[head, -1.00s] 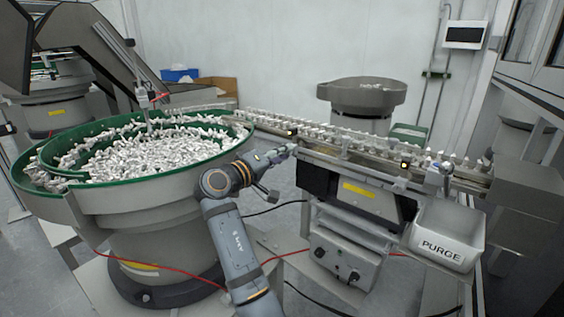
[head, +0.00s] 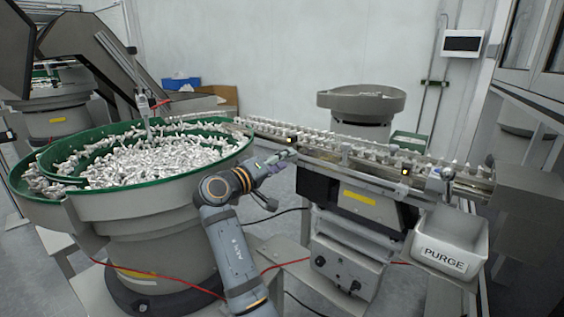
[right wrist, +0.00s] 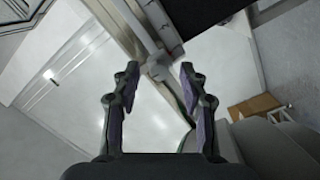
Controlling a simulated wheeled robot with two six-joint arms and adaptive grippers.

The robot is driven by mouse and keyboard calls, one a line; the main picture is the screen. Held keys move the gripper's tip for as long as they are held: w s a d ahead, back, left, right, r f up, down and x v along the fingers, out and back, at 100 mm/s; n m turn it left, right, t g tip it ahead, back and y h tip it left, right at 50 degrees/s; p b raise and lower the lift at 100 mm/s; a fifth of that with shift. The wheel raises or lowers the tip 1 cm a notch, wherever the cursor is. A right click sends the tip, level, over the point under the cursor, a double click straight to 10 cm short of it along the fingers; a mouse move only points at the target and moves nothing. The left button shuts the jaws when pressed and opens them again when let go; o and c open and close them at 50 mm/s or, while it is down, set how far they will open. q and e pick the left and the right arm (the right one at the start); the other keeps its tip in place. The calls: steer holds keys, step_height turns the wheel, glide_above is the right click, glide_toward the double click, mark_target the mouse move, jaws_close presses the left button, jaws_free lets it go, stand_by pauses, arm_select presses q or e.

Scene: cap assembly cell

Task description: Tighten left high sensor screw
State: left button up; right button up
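The left high sensor (head: 290,140) shows as a small amber light on the near side of the rail (head: 330,146). My right gripper (head: 290,155) is just below it, at the rail's near edge. In the right wrist view the gripper (right wrist: 159,78) is open, its two purple-padded fingers apart with nothing between them. A small grey knob-like part (right wrist: 160,66), possibly the sensor screw, lies just beyond the fingertips, roughly centred. I cannot tell its exact distance. In the head view the screw is too small or hidden to make out. My left gripper is in neither view.
A large green-rimmed bowl (head: 100,213) full of white parts stands left of my right arm. A second amber-lit sensor (head: 405,171) sits farther right along the rail. The PURGE bin (head: 446,258) hangs at the right end. A control box (head: 345,262) is below the rail.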

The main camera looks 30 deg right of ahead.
steer(key=shift+r, duration=0.1)
step_height(320, 180, up, 10)
stand_by(0.4)
stand_by(0.4)
